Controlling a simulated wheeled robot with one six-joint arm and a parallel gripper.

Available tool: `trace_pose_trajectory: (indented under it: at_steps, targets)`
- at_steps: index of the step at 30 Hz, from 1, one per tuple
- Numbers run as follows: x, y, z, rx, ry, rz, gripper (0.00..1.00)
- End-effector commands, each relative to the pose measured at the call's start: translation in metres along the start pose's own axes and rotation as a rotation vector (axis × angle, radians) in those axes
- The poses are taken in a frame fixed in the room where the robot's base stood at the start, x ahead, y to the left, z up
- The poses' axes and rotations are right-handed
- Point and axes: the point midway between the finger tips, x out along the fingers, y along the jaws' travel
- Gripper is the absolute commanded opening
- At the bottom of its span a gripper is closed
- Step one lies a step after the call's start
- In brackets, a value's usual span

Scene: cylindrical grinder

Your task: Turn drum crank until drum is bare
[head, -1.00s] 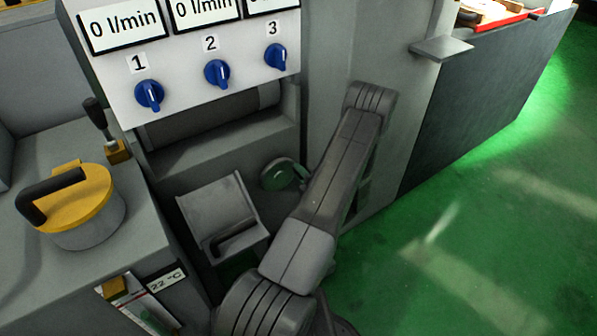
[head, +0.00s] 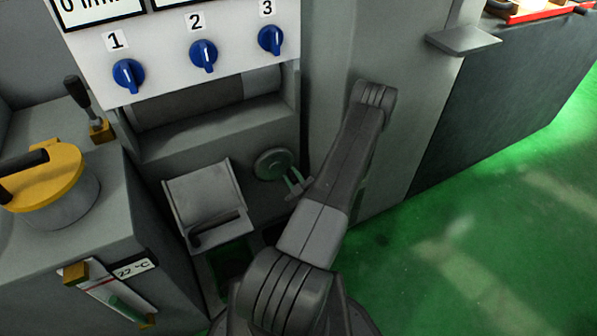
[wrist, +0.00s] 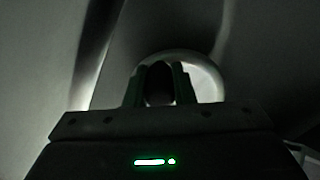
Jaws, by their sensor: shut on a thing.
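The drum crank has a round grey-green disc (head: 272,163) on the machine front, just left of my forearm. In the wrist view its pale disc (wrist: 207,80) shows behind a dark crank knob (wrist: 159,84). My gripper (wrist: 160,80) is shut on this knob, with one finger on each side. In the head view my gripper (head: 293,182) shows partly at the disc's lower right. The drum (head: 190,105) lies in the recess below the dial panel. Its right end is lighter, with a straight edge; I cannot tell how much covering is on it.
Three blue dials (head: 203,56) sit above the drum. A grey box with a dark handle (head: 205,207) is left of the crank. A yellow-lidded pot (head: 45,180) and a lever (head: 88,105) stand farther left. Green floor (head: 450,260) is open at right.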

Motion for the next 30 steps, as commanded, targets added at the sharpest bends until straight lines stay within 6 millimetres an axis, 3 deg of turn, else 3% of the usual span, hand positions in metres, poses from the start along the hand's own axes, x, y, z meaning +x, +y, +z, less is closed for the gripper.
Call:
trace_pose_trajectory:
  at_steps: [15,30]
  targets:
    - [-0.001,-0.024,0.004,0.398,-0.003,0.001,0.00]
    - [0.000,-0.030,0.002,0.509,-0.001,0.000,0.00]
